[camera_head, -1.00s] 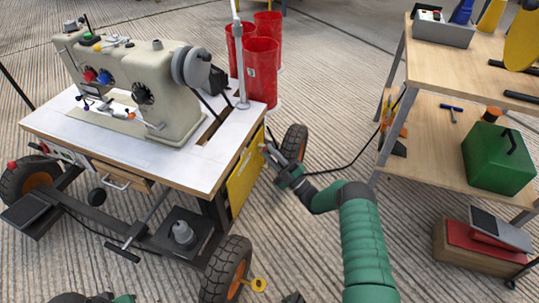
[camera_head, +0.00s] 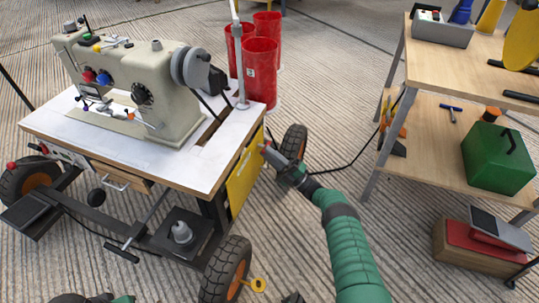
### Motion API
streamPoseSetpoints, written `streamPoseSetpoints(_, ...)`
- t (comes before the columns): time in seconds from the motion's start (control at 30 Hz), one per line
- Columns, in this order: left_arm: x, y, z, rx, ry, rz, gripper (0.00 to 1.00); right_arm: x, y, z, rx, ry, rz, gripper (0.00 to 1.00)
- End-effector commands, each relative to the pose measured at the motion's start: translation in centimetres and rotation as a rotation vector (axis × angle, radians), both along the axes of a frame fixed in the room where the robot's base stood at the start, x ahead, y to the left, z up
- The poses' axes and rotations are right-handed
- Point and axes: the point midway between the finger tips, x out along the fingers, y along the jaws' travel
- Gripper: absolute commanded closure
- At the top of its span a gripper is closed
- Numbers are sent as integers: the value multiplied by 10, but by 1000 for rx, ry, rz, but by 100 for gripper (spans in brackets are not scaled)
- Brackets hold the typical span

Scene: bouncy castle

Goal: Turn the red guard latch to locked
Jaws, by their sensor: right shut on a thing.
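A yellow guard panel (camera_head: 244,176) hangs on the right side of the sewing machine table. My right gripper (camera_head: 268,153) is at the panel's upper right edge, just below the tabletop. It is shut on a small reddish part there, which looks like the red guard latch (camera_head: 267,143). The fingers hide most of the latch, so I cannot tell how far it is turned. My left gripper is not in view; only dark and green bits that look like my left arm show at the bottom left.
The white-topped table (camera_head: 190,165) carries a beige sewing machine (camera_head: 130,95) and rolls on black wheels (camera_head: 226,272). Red bins (camera_head: 259,75) stand behind. A wooden shelf (camera_head: 440,150) with a green box (camera_head: 498,158) is on the right. Floor between is clear, with a black cable.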

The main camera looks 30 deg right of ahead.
Motion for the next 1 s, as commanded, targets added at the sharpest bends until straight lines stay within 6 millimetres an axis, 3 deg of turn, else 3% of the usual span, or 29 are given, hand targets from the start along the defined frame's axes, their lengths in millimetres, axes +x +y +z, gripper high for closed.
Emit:
streamPoseSetpoints(0.17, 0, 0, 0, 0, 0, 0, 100, 0, -2, 0, 1, 2, -5, 100)
streamPoseSetpoints(0.2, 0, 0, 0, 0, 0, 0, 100, 0, -2, 0, 1, 2, -5, 78)
streamPoseSetpoints(0.3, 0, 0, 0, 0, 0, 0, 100, 0, -1, 0, 1, 2, -3, 65)
streamPoseSetpoints(0.67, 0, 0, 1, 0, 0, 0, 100, -2, -3, -2, 1, 3, -2, 64)
streamPoseSetpoints(0.8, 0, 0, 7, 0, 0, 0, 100, -18, -14, -15, 2, 5, -4, 64)
streamPoseSetpoints(1.0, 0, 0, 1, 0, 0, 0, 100, -56, -44, -52, 2, 4, -6, 64)
